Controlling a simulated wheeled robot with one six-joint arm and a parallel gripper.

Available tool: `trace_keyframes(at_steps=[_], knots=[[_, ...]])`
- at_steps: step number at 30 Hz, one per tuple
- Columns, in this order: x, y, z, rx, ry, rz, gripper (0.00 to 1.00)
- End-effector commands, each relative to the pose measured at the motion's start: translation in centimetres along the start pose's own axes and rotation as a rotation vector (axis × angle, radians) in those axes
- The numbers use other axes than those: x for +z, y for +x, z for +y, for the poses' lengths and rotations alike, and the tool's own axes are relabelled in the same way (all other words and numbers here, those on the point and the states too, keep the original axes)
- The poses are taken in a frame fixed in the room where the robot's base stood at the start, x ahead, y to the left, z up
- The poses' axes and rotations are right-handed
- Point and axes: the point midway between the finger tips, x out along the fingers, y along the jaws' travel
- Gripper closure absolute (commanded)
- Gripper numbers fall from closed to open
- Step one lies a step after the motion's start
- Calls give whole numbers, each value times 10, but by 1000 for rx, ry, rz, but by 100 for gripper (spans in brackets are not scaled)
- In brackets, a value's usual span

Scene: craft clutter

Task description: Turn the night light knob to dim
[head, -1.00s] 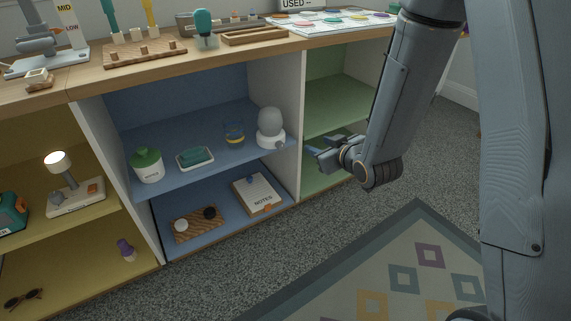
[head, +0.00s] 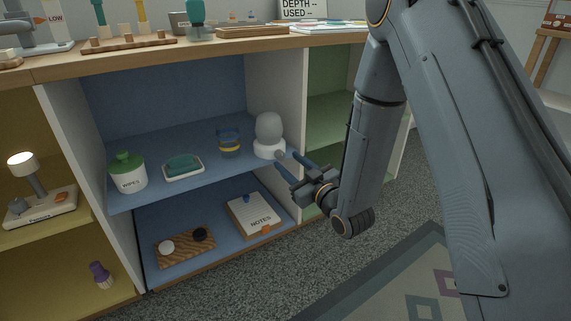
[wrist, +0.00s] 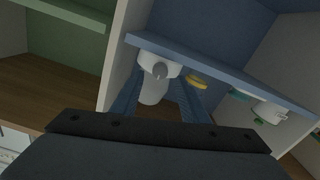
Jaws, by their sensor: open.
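The night light (head: 268,128) is a white dome on a round white base, standing at the right end of the blue cubby's upper shelf. Its small grey knob (head: 280,155) is on the front of the base. In the wrist view the night light (wrist: 153,92) appears upside down, with the knob (wrist: 159,71) facing me. My gripper (head: 287,162) is open and empty, just in front of the shelf edge, pointing at the knob. In the wrist view the knob lies between its two blue-grey fingers with no clear contact. Any dim marking is too small to read.
A glass cup (head: 228,141) with a yellow band stands left of the night light. A teal item on a white dish (head: 183,168) and a green-lidded wipes tub (head: 127,172) are further left. A white divider (head: 288,100) is close on the right.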

Motion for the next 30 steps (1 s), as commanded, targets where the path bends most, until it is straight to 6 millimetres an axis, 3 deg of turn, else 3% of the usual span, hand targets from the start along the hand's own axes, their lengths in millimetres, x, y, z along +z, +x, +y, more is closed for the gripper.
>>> trace_keyframes(at_steps=[6, 17, 24, 30], knots=[[1, 25, 0, 0, 0, 1, 59], [0, 30, 0, 0, 1, -1, 59], [0, 30, 0, 0, 1, -1, 100], [0, 29, 0, 0, 10, -1, 100]])
